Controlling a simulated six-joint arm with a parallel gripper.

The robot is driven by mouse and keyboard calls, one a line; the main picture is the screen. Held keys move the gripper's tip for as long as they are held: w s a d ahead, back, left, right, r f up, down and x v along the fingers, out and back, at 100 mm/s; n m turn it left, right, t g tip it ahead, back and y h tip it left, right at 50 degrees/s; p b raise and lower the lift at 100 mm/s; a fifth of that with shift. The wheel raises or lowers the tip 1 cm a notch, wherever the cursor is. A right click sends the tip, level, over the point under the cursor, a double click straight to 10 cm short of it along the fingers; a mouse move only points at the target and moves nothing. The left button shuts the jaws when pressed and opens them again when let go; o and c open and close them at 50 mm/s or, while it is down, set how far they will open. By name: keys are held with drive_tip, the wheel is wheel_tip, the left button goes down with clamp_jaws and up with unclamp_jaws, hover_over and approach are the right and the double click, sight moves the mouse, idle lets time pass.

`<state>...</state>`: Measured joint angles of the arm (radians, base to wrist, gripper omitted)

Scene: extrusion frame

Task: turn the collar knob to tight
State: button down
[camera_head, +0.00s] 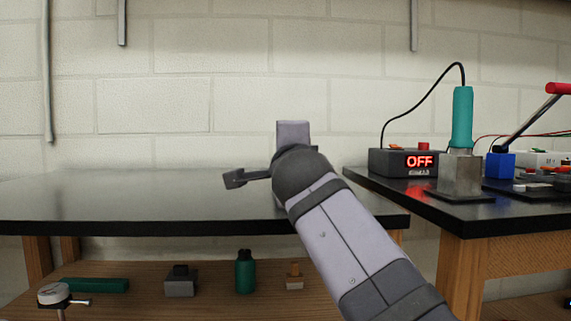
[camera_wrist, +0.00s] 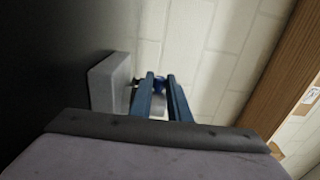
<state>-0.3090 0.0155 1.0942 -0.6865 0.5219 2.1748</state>
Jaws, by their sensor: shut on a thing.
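In the wrist view, the two blue fingers of my gripper (camera_wrist: 161,77) reach forward with a narrow gap between them. A grey block (camera_wrist: 108,82) stands just left of the fingers, by the black tabletop. In the head view my own arm hides the knob and the fingertips.
The black table (camera_head: 130,200) is clear on its left. A second bench at right holds a box reading OFF (camera_head: 400,162) and a teal-handled tool in a metal stand (camera_head: 460,178). The shelf below holds a teal bottle (camera_head: 245,271) and a grey block (camera_head: 181,284).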

idle(0.3)
drive_tip(key=c, duration=1.7)
unclamp_jaws()
drive_tip(key=shift+o, duration=0.2)
drive_tip(key=shift+s+f+b, duration=0.15)
drive_tip(key=shift+s+b, duration=0.65)
drive_tip(key=shift+s, duration=2.85)
